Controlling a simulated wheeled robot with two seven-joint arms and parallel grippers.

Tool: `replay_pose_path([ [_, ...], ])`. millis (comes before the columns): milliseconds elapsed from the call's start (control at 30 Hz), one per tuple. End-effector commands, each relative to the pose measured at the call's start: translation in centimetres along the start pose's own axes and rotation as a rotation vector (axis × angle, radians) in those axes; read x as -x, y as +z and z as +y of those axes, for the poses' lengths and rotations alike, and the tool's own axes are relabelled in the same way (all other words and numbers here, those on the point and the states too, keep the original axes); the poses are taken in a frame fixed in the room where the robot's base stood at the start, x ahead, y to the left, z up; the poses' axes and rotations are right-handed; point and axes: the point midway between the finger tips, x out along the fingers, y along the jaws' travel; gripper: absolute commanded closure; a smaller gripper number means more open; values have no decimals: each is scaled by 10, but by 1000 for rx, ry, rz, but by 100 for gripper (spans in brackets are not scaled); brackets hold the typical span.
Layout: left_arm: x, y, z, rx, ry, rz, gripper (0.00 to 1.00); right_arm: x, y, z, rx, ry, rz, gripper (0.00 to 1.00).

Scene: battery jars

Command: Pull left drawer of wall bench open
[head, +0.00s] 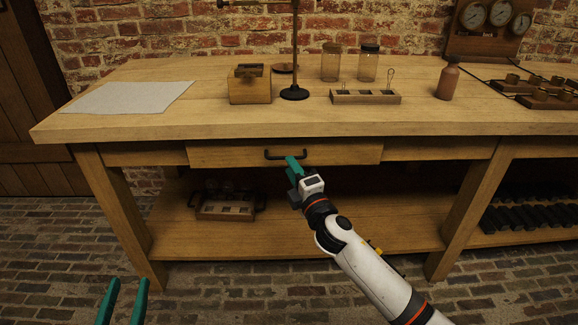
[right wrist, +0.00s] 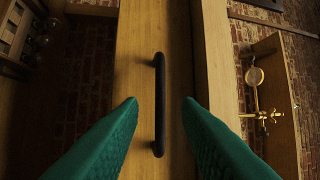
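The left drawer (head: 225,154) of the wooden wall bench (head: 420,125) looks shut, its front sitting under the bench top. Its dark bar handle (head: 270,154) is at the middle of the front. My right gripper (head: 293,166) is at the handle in the head view and covers part of it. In the right wrist view, the handle (right wrist: 159,105) lies between the two open green fingertips (right wrist: 161,102), with a gap on each side. The drawer front (right wrist: 135,50) is behind it. My left gripper (head: 124,285) is open and empty at the lower left, away from the bench.
On the bench top stand a paper sheet (head: 130,97), a wooden box (head: 250,90), a stand (head: 294,92), glass jars (head: 368,66) and a brown bottle (head: 447,82). A crate (head: 226,208) sits on the lower shelf. The brick floor in front is clear.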

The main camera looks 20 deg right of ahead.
Motion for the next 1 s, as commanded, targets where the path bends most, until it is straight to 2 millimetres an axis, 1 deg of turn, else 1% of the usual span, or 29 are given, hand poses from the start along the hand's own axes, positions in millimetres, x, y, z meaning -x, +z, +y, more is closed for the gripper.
replay_pose_path([
  [33,0,2,-1,1,-1,-25,64,-8,0,1,0,-1,1,69],
  [100,0,7,-1,2,-3,-54,64,-15,0,1,-1,-1,0,69],
  [200,0,11,-2,3,-4,-80,64,-22,0,0,-1,0,-1,69],
  [533,-1,14,-2,3,-5,-95,64,-25,0,1,-2,1,-1,69],
  [700,0,14,-2,3,-5,-94,64,-24,0,1,-2,1,0,97],
  [733,0,14,-2,3,-5,-94,64,-24,0,1,-2,1,0,100],
  [1000,0,14,-2,3,-4,-93,64,-24,0,1,-2,2,0,100],
])
